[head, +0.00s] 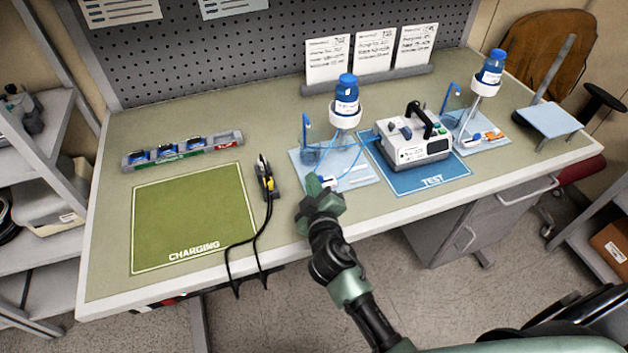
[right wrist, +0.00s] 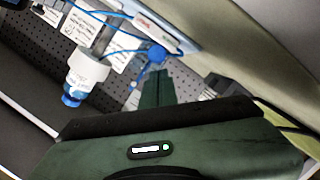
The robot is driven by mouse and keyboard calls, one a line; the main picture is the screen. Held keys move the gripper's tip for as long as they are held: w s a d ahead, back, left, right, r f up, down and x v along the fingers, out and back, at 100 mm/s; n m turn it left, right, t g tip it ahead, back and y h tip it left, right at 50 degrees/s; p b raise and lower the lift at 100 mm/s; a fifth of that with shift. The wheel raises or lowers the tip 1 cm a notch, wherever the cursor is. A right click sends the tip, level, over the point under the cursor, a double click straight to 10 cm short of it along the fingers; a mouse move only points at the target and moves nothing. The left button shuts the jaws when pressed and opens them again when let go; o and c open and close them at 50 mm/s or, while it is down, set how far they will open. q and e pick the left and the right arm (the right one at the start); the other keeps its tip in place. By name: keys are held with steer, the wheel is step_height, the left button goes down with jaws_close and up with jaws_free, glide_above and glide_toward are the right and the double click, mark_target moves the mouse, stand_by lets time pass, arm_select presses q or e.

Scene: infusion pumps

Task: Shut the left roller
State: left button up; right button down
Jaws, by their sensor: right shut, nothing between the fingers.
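The left stand's light blue base (head: 362,179) carries a blue-capped bottle (head: 347,93) in a white holder, with blue tubing around it. A small white and blue part (head: 330,181), seemingly the left roller clamp, sits at the base's front, partly hidden by my right gripper. My right gripper (head: 314,182) is shut and empty, its fingertips close to that part; I cannot tell whether they touch. In the right wrist view, the shut fingers (right wrist: 156,86) point at a blue piece (right wrist: 154,54) beside a white and red strip (right wrist: 158,30). My left gripper is not in view.
A white pump (head: 412,140) stands on the blue TEST mat (head: 425,181), right of the left stand. A second stand with a bottle (head: 491,68) is farther right. A black and yellow clamp with cables (head: 265,178) lies left. The green CHARGING mat (head: 190,215) is empty.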

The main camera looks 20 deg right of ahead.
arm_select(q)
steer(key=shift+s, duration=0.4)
arm_select(e)
steer(key=shift+d+f, duration=0.15)
steer(key=shift+f, duration=0.1)
steer(key=d, duration=0.3)
steer(key=shift+r+p, duration=0.1)
steer(key=shift+p, duration=0.25)
steer(key=shift+d, duration=0.35)
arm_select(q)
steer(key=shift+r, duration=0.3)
